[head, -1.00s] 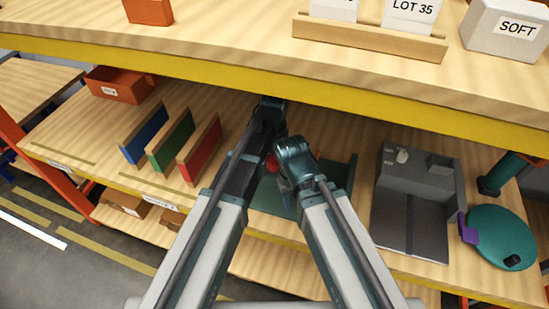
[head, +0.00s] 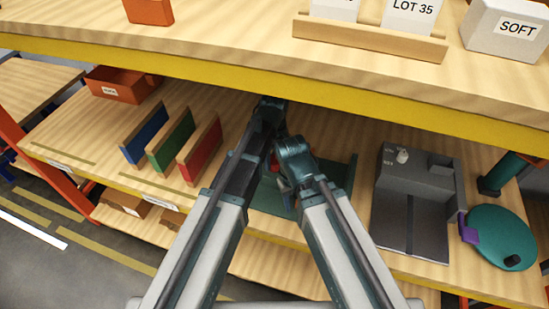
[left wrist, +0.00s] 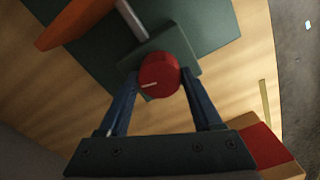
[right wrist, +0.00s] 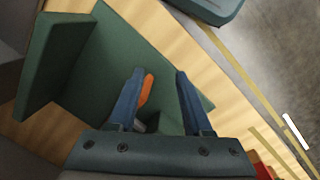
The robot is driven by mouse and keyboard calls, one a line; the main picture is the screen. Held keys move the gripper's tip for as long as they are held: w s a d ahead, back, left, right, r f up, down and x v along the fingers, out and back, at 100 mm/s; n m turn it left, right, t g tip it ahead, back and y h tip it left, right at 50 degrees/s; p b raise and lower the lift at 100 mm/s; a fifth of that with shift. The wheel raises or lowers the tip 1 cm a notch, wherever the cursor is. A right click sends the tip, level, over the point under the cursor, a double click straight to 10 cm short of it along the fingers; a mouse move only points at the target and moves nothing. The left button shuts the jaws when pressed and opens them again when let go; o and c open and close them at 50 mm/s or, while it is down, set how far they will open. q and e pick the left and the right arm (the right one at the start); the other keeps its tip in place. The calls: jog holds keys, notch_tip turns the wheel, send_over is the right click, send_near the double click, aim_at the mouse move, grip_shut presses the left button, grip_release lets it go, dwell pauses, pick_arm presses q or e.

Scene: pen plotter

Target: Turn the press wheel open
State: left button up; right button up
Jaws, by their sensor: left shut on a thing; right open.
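The press wheel (left wrist: 158,76) is a round red knob with a white mark on its face, on a dark green block. In the left wrist view my left gripper (left wrist: 160,72) has a finger on each side of it and is shut on it. In the head view a small bit of red shows between my arms, mostly hidden. The green press base (head: 268,200) lies on the lower shelf. My right gripper (right wrist: 158,73) is open over the green base; an orange part (right wrist: 147,88) shows between its fingers, and I cannot tell whether they touch it.
Blue (head: 147,133), green (head: 171,142) and red (head: 200,152) panels stand left of my arms. A grey machine (head: 398,215) and a teal disc (head: 500,237) are at the right. The upper shelf's yellow edge (head: 330,96) overhangs closely behind my grippers.

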aim_at(274, 159)
pick_arm(q)
jog(key=shift+n, duration=1.5)
jog(key=o, duration=1.4)
jog(key=shift+c, duration=0.2)
jog(key=shift+r, duration=0.1)
notch_tip(274, 159, up, 14)
jog(key=p, duration=1.4)
jog(key=shift+f, duration=0.25)
